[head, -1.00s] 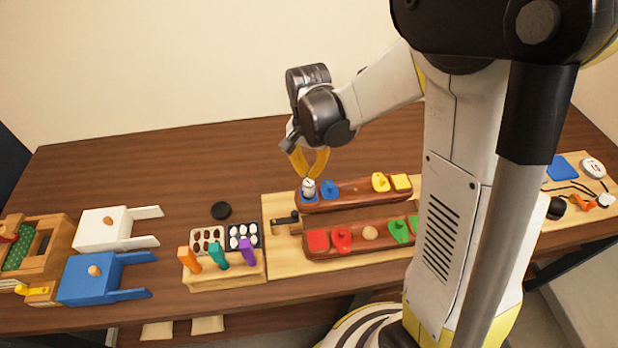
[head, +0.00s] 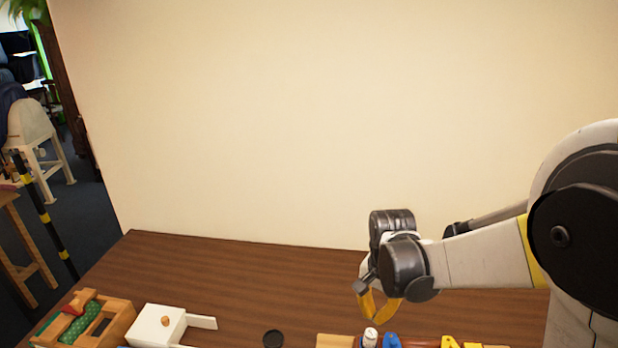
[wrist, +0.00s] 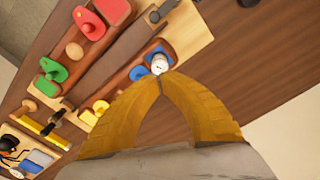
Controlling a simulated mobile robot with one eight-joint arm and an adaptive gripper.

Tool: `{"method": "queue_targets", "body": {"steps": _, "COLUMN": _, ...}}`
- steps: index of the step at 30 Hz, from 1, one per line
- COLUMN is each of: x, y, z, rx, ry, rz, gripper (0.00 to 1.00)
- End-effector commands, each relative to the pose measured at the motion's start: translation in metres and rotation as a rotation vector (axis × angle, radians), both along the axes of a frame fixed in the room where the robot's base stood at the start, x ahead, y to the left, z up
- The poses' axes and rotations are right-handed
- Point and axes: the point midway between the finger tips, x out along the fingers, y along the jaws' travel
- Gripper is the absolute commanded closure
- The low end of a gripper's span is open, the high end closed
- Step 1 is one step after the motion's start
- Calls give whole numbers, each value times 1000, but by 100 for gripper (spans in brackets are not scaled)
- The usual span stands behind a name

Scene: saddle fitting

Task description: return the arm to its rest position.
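My gripper (head: 379,317) has yellow fingers that curve in and meet at their tips. In the wrist view the fingertips (wrist: 161,77) are together with nothing visible between them. A small white knob-shaped piece (wrist: 158,63) shows just beyond the tips, on a blue square at the end of a wooden tray (wrist: 122,83). In the head view the white piece (head: 370,338) is just below the fingertips, beside a blue piece (head: 391,341). I cannot tell whether the tips touch the white piece. My arm is stretched out over the table.
The brown table (head: 240,272) is clear behind my gripper, up to the plain wall (head: 300,120). Red and green pieces sit in another tray (wrist: 97,38).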

Motion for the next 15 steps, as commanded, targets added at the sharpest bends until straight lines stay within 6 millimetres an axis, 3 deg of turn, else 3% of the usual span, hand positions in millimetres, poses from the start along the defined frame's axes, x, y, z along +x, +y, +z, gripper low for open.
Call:
{"method": "queue_targets", "body": {"steps": 9, "x": -41, "y": 0, "z": 38, "rx": -28, "ry": -204, "rz": 235, "gripper": 100}}
{"method": "queue_targets", "body": {"steps": 15, "x": -77, "y": 0, "z": 50, "rx": -83, "ry": -357, "rz": 413, "gripper": 100}}
